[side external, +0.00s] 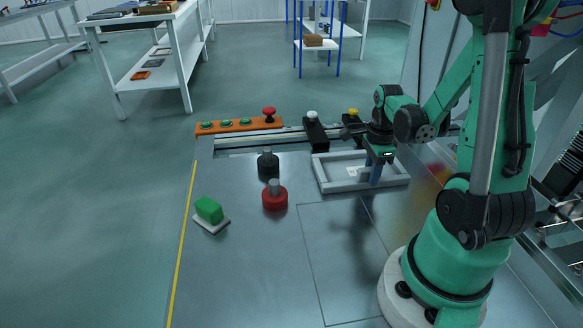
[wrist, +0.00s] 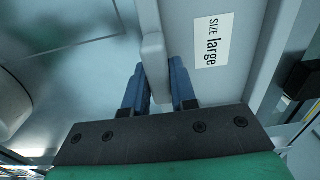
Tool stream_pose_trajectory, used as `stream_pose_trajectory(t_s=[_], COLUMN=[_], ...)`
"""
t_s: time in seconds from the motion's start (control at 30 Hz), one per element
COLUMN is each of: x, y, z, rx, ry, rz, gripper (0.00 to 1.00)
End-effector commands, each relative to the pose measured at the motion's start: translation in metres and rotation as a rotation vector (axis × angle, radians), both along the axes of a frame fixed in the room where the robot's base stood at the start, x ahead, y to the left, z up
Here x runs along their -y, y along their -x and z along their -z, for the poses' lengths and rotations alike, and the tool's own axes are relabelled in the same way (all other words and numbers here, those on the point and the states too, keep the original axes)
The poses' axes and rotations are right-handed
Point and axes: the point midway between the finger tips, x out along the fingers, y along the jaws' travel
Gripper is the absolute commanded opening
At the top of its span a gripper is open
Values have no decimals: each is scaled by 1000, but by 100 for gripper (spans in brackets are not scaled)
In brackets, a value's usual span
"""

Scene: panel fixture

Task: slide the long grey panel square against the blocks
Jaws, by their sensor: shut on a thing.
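The long grey panel (side external: 340,187), with a raised rim, lies flat on the metal table at the rail's near side. In the wrist view the panel (wrist: 190,75) carries a white "SIZE large" label. My gripper (side external: 375,180) is at the panel's near side. In the wrist view its blue fingers (wrist: 158,88) are shut on a raised grey part of the panel, one on each side. Two black blocks, one with a white knob (side external: 314,134) and one with a yellow knob (side external: 353,126), stand just behind the panel. I cannot tell whether they touch it.
A black knobbed piece (side external: 268,165), a red knobbed piece (side external: 275,197) and a green block on a pale base (side external: 209,211) stand left of the panel. An orange button strip (side external: 240,125) lies behind. The table front is clear.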

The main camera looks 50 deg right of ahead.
Motion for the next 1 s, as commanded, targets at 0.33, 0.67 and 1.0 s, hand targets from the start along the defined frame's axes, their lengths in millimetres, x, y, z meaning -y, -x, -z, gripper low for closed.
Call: stream_pose_trajectory(t_s=[0.33, 0.67, 1.0], x=[4, 10, 16], y=[-4, -10, -16], z=[0, 0, 0], rx=[0, 0, 0], ry=[0, 0, 0], rz=[-1, -1, -1], gripper=[0, 0, 0])
